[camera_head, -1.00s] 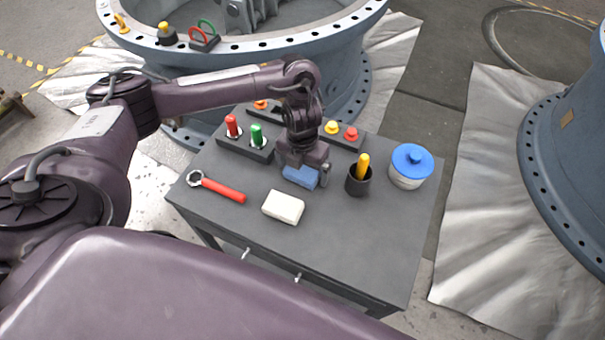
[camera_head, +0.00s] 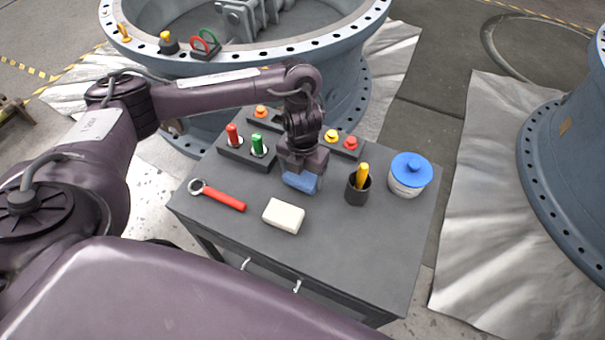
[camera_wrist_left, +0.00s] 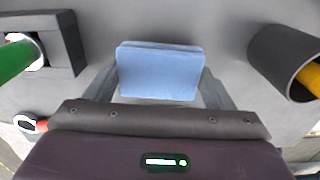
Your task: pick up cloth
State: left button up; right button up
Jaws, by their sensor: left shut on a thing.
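The blue cloth (camera_head: 301,181) is a small folded block in the head view, under my left gripper (camera_head: 302,172). In the left wrist view the cloth (camera_wrist_left: 160,72) sits between the two fingers of my left gripper (camera_wrist_left: 158,85), which are shut on it. The cloth appears to be at or just above the grey table top (camera_head: 330,240); the exact gap is hard to tell. My right gripper is in neither view.
A white block (camera_head: 284,216) and a red-handled wrench (camera_head: 222,197) lie in front. A black cup (camera_head: 357,190) with a yellow-handled tool and a blue-lidded pot (camera_head: 409,175) stand to the right. Holders with red and green handles (camera_head: 246,148) stand behind.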

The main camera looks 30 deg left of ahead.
aim_at(303, 174)
pick_arm(q)
notch_tip(303, 174, up, 6)
jog(key=shift+w+f+p, duration=0.15)
jog(key=shift+f+p, duration=0.05)
jog(key=shift+p, duration=1)
notch_tip(303, 174, up, 13)
jog(key=p, duration=0.4)
jog(key=shift+s, duration=0.2)
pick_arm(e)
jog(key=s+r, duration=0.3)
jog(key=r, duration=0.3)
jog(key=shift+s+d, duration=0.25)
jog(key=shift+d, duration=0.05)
pick_arm(q)
jog(key=shift+f, duration=0.1)
jog(key=o, duration=0.4)
jog(key=c, duration=0.3)
